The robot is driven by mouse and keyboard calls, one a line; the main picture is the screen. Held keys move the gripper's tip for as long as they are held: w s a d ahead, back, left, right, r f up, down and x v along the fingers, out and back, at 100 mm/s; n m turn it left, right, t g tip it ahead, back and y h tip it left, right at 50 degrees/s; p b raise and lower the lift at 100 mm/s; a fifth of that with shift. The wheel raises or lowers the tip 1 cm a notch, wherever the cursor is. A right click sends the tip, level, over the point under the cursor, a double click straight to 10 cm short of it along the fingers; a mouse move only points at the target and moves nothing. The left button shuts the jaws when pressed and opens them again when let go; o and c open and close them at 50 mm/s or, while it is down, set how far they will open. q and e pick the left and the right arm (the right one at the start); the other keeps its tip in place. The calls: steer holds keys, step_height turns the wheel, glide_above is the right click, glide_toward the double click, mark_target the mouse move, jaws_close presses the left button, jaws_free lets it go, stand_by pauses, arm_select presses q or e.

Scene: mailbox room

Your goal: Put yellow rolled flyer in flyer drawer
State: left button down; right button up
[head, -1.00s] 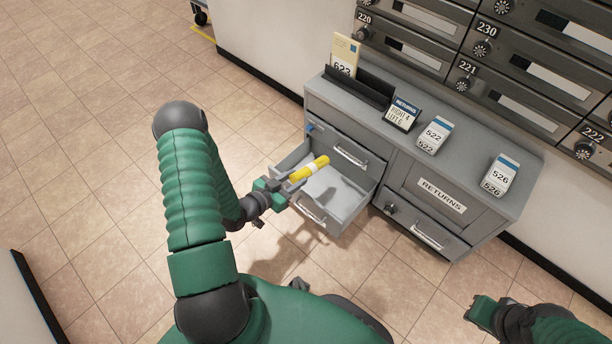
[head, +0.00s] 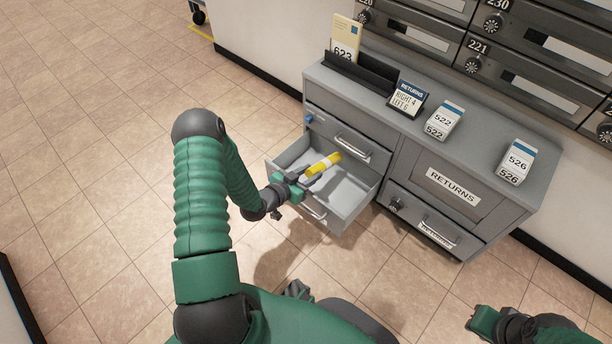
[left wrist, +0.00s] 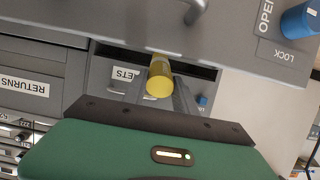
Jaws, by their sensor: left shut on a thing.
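The yellow rolled flyer (head: 323,164) has a pale band around its middle. My left gripper (head: 305,178) is shut on it and holds it over the open lower-left drawer (head: 350,200) of the grey cabinet. In the left wrist view the flyer's round yellow end (left wrist: 159,86) shows between the fingers (left wrist: 160,98). I cannot tell whether the flyer touches the drawer. The visible drawer floor is bare. My right gripper (head: 480,318) is at the lower right, away from the cabinet; its fingertips are not clear.
The grey cabinet (head: 400,140) carries a black holder with a 623 envelope (head: 346,38), a returns sign (head: 408,98) and mail stacks 522 (head: 445,120) and 526 (head: 516,162). A closed drawer (head: 345,137) sits above the open one. Mailboxes (head: 530,50) line the wall behind.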

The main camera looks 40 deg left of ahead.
arm_select(q)
steer(key=shift+w+f, duration=0.25)
steer(key=shift+f, duration=0.4)
steer(key=c, duration=0.9)
jaws_free()
steer(key=p+v, duration=0.8)
steer(key=v, duration=0.8)
steer(key=shift+s+p, duration=0.35)
steer(key=shift+p, duration=0.05)
